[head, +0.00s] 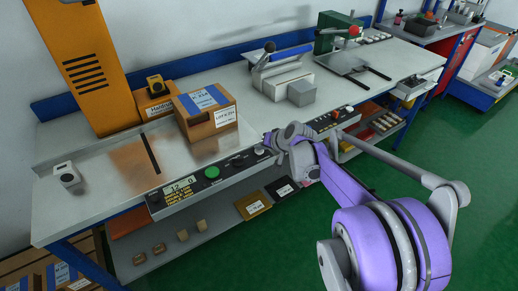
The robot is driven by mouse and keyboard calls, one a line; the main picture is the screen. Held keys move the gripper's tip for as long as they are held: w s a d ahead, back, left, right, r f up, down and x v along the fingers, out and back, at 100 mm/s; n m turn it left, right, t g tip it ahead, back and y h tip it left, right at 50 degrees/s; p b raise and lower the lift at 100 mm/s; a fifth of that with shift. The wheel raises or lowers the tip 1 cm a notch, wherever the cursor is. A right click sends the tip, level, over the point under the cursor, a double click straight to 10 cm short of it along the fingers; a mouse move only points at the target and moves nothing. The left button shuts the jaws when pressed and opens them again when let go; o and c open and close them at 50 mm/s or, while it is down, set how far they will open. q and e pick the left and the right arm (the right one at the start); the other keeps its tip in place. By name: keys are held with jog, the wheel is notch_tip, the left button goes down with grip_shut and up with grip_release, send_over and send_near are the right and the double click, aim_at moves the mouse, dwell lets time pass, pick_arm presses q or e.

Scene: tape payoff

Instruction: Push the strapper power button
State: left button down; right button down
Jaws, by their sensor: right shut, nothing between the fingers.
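The strapper's control panel (224,168) runs along the front edge of the bench at the left. It has a lit display (180,188), a round green button (211,172) and small dark controls to the right of it. I cannot tell from the labels which control is the power button. My right gripper (264,149) is shut and empty. Its tip is at the right end of the panel, to the right of the green button, and hides part of that end. I cannot tell whether it touches the panel. My left gripper is not in view.
The orange strapper column (85,65) stands at the back left. A lower shelf (205,238) holds small items.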

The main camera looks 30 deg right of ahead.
aim_at(261, 153)
jog(key=shift+r+p, duration=0.3)
jog(key=shift+r, duration=0.25)
notch_tip(261, 153, up, 6)
jog(key=p, duration=0.4)
dwell(0.3)
jog(key=s+a+f+n+g+p, duration=0.1)
jog(key=s+a+n, duration=0.1)
jog(key=s+a, duration=0.4)
jog(key=s+a+f+n+g+p, duration=0.1)
jog(key=s+a+n, duration=0.2)
jog(key=s, duration=0.9)
jog(key=s+a+f+n+g+h+p, duration=0.1)
jog(key=s+a+n, duration=0.1)
jog(key=s+a, duration=0.7)
jog(key=shift+a+n+g, duration=0.3)
jog(key=shift+a+g, duration=0.1)
jog(key=shift+a, duration=0.15)
